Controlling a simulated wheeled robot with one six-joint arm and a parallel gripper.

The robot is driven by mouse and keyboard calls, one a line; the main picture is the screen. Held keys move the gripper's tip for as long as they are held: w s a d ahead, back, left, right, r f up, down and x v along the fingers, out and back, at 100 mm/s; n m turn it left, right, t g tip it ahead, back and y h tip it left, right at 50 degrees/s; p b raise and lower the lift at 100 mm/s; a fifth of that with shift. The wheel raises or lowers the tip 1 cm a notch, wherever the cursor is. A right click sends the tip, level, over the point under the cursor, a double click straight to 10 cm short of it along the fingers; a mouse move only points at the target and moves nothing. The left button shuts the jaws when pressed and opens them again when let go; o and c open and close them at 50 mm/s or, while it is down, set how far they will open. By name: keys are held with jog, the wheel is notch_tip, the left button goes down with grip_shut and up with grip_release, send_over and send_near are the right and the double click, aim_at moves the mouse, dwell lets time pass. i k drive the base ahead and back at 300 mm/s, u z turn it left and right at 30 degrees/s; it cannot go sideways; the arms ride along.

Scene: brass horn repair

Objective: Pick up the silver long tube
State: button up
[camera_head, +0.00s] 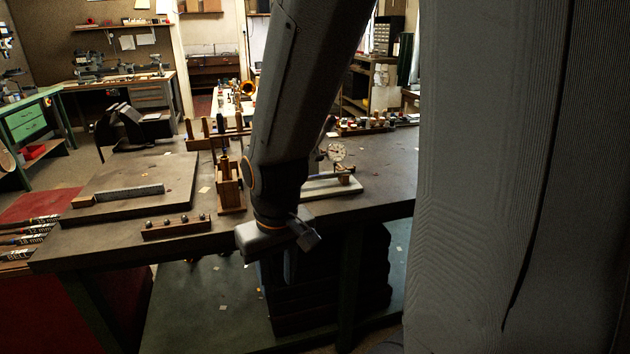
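I cannot make out a silver long tube for certain. A long narrow grey bar (130,192) with a wooden-coloured left end lies on the raised board (150,168) at the left of the workbench; I cannot tell whether it is a tube. My gripper (284,272) hangs at the end of my arm, in front of the bench's near edge and right of the small wooden rack. Its fingers are dark and partly hidden, so their opening does not show. I see nothing held in it.
The dark workbench (230,230) carries a wooden rack with knobs (177,226), a wooden block stand (230,188) and a dial gauge on a pale base (330,186). Lettered dark rods (30,230) lie at the far left. My grey body part blocks the right side.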

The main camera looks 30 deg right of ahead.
aim_at(320, 176)
jog(key=u, duration=0.15)
jog(key=i, duration=1)
jog(key=z, duration=0.7)
